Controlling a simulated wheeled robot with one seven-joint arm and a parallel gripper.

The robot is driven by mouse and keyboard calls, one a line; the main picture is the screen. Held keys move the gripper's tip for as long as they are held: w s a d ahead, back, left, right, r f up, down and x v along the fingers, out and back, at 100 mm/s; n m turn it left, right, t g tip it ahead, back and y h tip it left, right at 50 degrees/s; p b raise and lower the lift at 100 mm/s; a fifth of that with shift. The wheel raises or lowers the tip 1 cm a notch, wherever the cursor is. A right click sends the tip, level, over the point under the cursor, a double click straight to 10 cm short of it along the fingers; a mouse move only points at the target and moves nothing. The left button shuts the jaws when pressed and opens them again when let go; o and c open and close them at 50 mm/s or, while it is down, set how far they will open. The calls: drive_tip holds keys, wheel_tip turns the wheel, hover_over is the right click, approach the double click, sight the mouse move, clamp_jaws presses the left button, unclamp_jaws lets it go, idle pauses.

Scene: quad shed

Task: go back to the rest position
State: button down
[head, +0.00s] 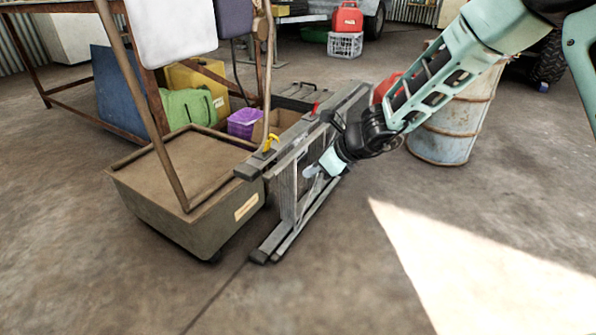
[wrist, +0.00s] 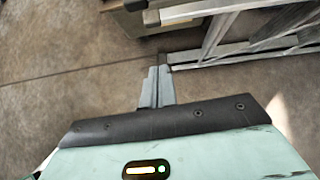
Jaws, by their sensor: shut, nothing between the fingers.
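My gripper (head: 312,170) is at the end of my teal arm, which reaches in from the upper right in the head view. It is in front of the grey metal folding stand (head: 295,190), near its right side. In the wrist view the two fingers of my gripper (wrist: 158,88) are together, with nothing between them. The stand's rails (wrist: 225,52) show beyond the fingertips at the upper right there. Whether the gripper touches the stand is hard to tell.
A brown wheeled bin (head: 185,235) stands left of the stand. A rusty pale-blue drum (head: 455,125) stands behind my arm at the right. A table with a white panel (head: 172,30) is at the upper left. The front floor (head: 330,290) is clear.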

drive_tip(key=s+a+r+n+g+p, duration=0.2)
drive_tip(key=s+r+n, duration=0.4)
drive_tip(key=s+n, duration=0.3)
drive_tip(key=s+a+r+n+g+p, duration=0.25)
drive_tip(key=s+r+n, duration=0.4)
drive_tip(key=s, duration=0.35)
drive_tip(key=s+d+r+n+h+p, duration=0.1)
drive_tip(key=s+d+r+n+h, duration=0.15)
drive_tip(key=s+n, duration=0.3)
drive_tip(key=s+d+r+n+h+p, duration=0.1)
drive_tip(key=s+d+n+h, duration=0.1)
drive_tip(key=s+d+n, duration=0.3)
drive_tip(key=s+d+r+n+h+p, duration=0.1)
drive_tip(key=s+d+r+n+h, duration=0.1)
drive_tip(key=s+n, duration=0.45)
wheel_tip(320, 180, up, 38)
drive_tip(key=p, duration=3.8)
drive_tip(key=shift+s+d, duration=0.25)
drive_tip(key=shift+d, duration=0.1)
